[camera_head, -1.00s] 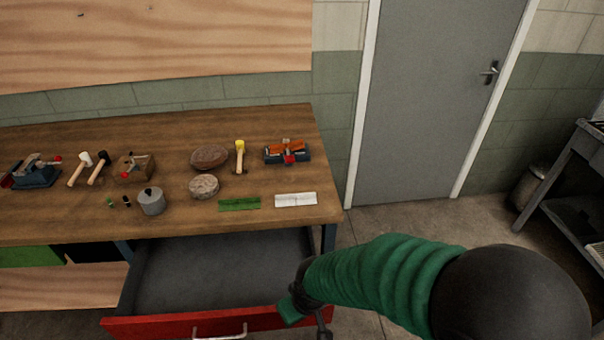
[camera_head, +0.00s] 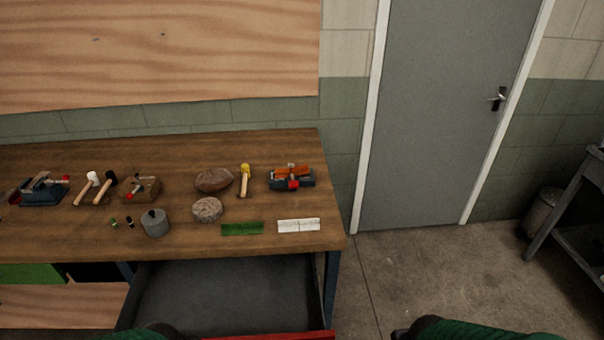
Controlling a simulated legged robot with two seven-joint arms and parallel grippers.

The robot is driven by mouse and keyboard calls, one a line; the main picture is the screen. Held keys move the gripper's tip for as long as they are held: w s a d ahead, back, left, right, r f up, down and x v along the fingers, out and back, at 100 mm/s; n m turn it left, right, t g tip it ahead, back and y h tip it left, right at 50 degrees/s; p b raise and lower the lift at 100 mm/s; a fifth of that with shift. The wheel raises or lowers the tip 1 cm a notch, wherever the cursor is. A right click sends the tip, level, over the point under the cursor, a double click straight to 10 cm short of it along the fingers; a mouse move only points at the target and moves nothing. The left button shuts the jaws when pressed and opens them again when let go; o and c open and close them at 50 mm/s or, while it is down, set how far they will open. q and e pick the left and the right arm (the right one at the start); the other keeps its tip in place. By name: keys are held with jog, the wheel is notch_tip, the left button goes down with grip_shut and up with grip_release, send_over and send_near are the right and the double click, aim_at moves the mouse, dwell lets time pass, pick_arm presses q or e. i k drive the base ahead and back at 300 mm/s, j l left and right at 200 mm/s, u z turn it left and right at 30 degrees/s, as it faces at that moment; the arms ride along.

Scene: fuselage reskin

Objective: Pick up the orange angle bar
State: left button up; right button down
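The orange angle bar (camera_head: 284,171) appears to be the orange piece in the dark blue vise (camera_head: 306,184) at the right end of the workbench, beside the yellow-headed mallet. A red part of the vise shows in front of it. Whether the vise jaws are clamped on it is too small to tell. Green parts of my arms show only at the bottom edge of the view. Neither gripper can be made out.
The wooden workbench (camera_head: 60,240) also bears a green strip (camera_head: 242,229), a white strip (camera_head: 299,225), a grey pot (camera_head: 155,224), stones and mallets. An open drawer (camera_head: 220,295) juts out below its front. Bare floor lies to the right, before a grey door (camera_head: 440,110).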

aim_at(278, 172)
jog(key=i+l+z, duration=0.25)
jog(key=z, duration=0.25)
jog(key=i+l+z, duration=0.3)
jog(key=z, duration=0.2)
jog(key=i+l+z, duration=0.25)
jog(key=z, duration=0.25)
jog(key=i+l+u, duration=0.1)
jog(key=i+u, duration=0.25)
jog(key=i+l+u, duration=0.35)
jog(key=i+j, duration=0.05)
jog(key=j, duration=0.05)
